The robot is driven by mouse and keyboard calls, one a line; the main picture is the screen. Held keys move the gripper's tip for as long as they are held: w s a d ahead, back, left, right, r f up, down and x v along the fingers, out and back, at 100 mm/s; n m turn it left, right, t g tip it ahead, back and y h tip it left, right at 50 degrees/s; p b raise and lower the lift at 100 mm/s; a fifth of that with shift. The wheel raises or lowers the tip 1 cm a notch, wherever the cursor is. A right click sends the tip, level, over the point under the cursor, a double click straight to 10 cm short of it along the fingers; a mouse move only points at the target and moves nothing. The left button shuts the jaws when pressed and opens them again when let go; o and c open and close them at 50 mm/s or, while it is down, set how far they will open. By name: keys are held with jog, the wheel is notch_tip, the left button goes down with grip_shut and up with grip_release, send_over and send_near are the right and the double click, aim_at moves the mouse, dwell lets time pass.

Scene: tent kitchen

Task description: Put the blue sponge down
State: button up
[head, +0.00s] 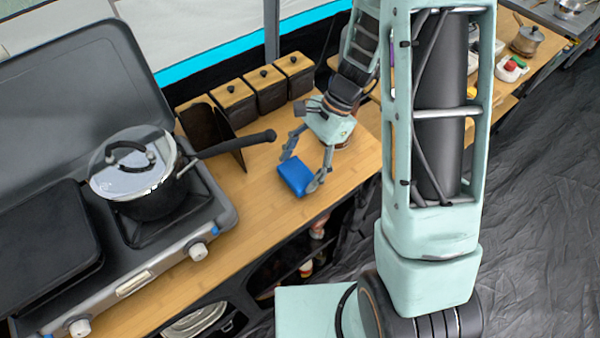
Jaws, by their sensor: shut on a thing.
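The blue sponge (296,177) is a small blue block at the right part of the wooden counter (262,218), near its front edge. My gripper (302,172) reaches down from above and is shut on the sponge, with one finger on its left far side and one on its right. The sponge is at or just above the counter top; I cannot tell whether it touches the wood. Parts of its sides are hidden by the fingers.
A stove (130,275) with a lidded pot (150,195) stands to the left, its black handle (235,145) pointing towards the sponge. Several dark canisters (270,90) with wooden lids line the back. Bare counter lies left of the sponge. Open shelves (300,265) lie below the front edge.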

jog(key=shift+f, duration=0.35)
jog(key=shift+f, duration=0.15)
jog(key=o, duration=1.4)
jog(key=shift+r, duration=0.3)
jog(key=v, duration=1.2)
jog(key=shift+d+f, duration=0.1)
